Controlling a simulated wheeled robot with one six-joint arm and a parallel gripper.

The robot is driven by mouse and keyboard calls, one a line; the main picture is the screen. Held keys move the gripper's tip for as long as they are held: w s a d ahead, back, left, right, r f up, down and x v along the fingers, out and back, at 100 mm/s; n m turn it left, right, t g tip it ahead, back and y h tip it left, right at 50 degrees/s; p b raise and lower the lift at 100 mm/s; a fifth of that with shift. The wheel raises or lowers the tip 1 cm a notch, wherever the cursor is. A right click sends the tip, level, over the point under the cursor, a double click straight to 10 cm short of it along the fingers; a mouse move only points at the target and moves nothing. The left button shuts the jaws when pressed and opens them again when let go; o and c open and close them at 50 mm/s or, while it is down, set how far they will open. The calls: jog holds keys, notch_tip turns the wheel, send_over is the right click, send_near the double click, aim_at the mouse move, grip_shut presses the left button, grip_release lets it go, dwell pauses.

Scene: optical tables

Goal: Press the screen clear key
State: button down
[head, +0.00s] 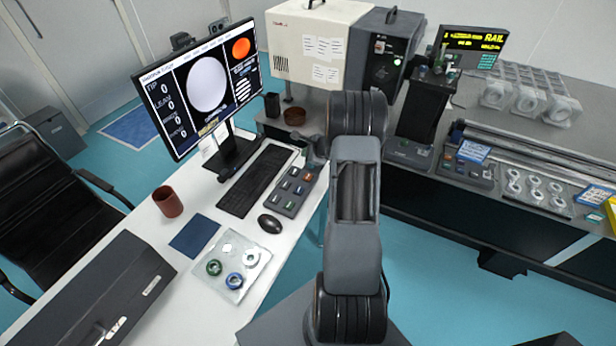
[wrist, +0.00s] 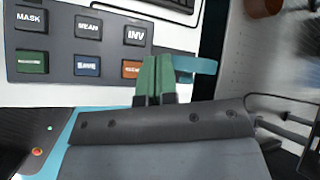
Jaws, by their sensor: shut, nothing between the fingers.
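The grey keypad (head: 291,203) lies on the white desk, right of the keyboard. In the wrist view the keypad (wrist: 53,48) shows a top row of dark keys, MASK (wrist: 30,19), MEAN (wrist: 88,27) and INV (wrist: 136,36). Below are a green key (wrist: 32,62), a blue key (wrist: 87,66) and an orange key (wrist: 131,69). The lower labels are blurred, so I cannot tell which is screen clear. My gripper (wrist: 154,76) is shut and empty. Its green fingertips are just right of the orange key and overlap the keypad's edge in view; contact cannot be told.
The monitor (head: 206,84) shows a large white disc. The keyboard (head: 256,180), mouse (head: 270,223), brown cup (head: 168,202) and a clear tray (head: 228,290) with rings share the desk. A bench with instruments stands at the right, across a blue floor gap.

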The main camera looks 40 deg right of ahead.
jog(key=shift+f, duration=0.2)
jog(key=b, duration=0.5)
send_over(307, 178)
notch_tip(307, 178, down, 7)
jog(key=shift+w+d+f, duration=0.1)
jog(key=shift+d, duration=0.05)
jog(key=shift+f+b, duration=0.65)
jog(key=shift+b, duration=0.05)
jog(key=shift+f+b, duration=0.8)
jog(key=shift+b, duration=0.5)
dwell(1.8)
jog(key=shift+r, duration=0.1)
jog(key=shift+r+p, duration=0.45)
jog(key=shift+r, duration=0.35)
jog(key=shift+r, duration=0.1)
jog(key=shift+r+p, duration=1.6)
jog(key=shift+r, duration=0.75)
